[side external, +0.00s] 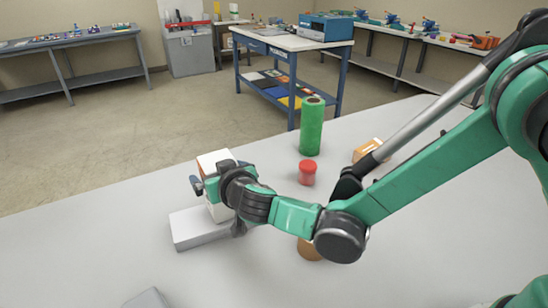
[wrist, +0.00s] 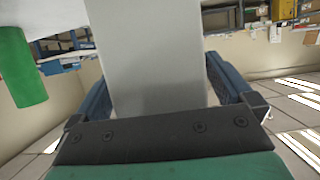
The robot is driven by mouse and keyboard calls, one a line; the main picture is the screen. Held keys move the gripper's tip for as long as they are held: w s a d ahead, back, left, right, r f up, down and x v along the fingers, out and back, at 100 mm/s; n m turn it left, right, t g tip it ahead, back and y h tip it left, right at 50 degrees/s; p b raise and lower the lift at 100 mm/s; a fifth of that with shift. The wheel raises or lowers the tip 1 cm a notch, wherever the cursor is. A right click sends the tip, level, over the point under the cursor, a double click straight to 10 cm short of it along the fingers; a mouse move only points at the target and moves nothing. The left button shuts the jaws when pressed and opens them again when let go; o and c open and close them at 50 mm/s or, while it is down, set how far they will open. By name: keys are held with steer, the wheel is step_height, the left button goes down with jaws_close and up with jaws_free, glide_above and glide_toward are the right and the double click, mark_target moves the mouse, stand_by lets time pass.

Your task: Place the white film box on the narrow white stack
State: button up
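The white film box (side external: 217,162) stands roughly upright at the left of the table in the side view, with an orange mark near its top. My gripper (side external: 214,190) is around it, one finger on each side, and appears shut on it. In the wrist view the box (wrist: 155,65) is a pale panel between the fingers of my gripper (wrist: 158,75). The narrow white stack (side external: 190,234) lies flat directly under the box. My wrist hides part of the box's lower end, and I cannot tell whether it touches the stack.
A green roll (side external: 312,126) stands behind, with a red piece (side external: 308,172) in front of it. An orange-and-white box (side external: 369,150) and a brown round object (side external: 308,250) are near my arm. A grey item (side external: 147,299) sits at the front edge. The table's left is clear.

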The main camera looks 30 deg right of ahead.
steer(key=shift+s+r, duration=0.1)
steer(key=shift+r, duration=0.1)
steer(key=v, duration=1.1)
steer(key=s+d+g, duration=0.3)
steer(key=d, duration=0.7)
steer(key=s+d+g, duration=0.3)
steer(key=s+d, duration=0.1)
steer(key=d, duration=0.6)
steer(key=shift+d, duration=0.25)
